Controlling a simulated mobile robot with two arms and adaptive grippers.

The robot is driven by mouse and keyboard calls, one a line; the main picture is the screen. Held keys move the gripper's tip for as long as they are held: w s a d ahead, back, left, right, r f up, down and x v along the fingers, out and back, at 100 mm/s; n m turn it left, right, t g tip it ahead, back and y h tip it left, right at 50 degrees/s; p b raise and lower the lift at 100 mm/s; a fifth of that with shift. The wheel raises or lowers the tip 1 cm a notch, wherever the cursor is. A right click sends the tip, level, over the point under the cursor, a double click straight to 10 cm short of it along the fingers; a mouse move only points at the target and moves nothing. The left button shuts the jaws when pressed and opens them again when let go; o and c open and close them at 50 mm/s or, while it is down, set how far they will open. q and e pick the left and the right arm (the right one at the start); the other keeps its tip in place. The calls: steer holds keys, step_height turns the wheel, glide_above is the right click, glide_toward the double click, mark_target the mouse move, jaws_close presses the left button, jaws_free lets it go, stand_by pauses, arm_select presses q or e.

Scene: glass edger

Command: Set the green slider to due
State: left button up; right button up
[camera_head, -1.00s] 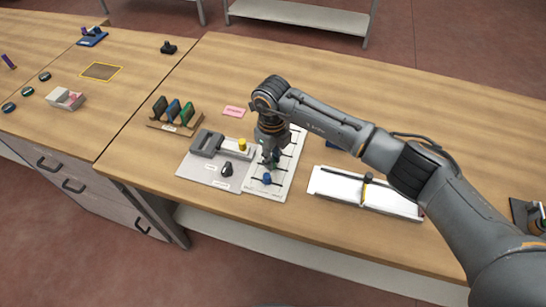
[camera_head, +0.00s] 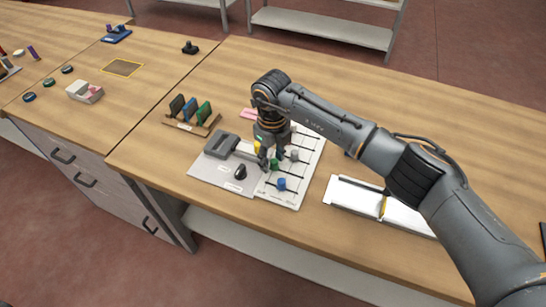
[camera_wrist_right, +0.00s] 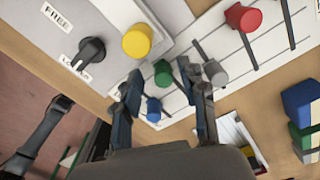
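The white slider panel (camera_head: 303,172) lies on the bench with dark slots. The green slider (camera_head: 275,165) sits on it beside the blue slider (camera_head: 282,185) and a grey slider (camera_head: 294,156). In the right wrist view the green slider (camera_wrist_right: 163,72) shows between the fingertips of my right gripper (camera_wrist_right: 165,85), with no visible grip on it. A red slider (camera_wrist_right: 242,18) is farther up. My right gripper (camera_head: 269,158) points down over the panel's left edge, fingers apart. The labels by the slots are too small to read. My left gripper is out of view.
A rack (camera_head: 190,125) of coloured pieces stands behind. A white tray (camera_head: 350,195) lies to the right.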

mark_target(272, 161)
steer(key=shift+d+r, duration=0.15)
steer(key=shift+r, duration=0.05)
step_height(272, 161, up, 12)
steer(key=shift+f, duration=0.2)
stand_by(0.6)
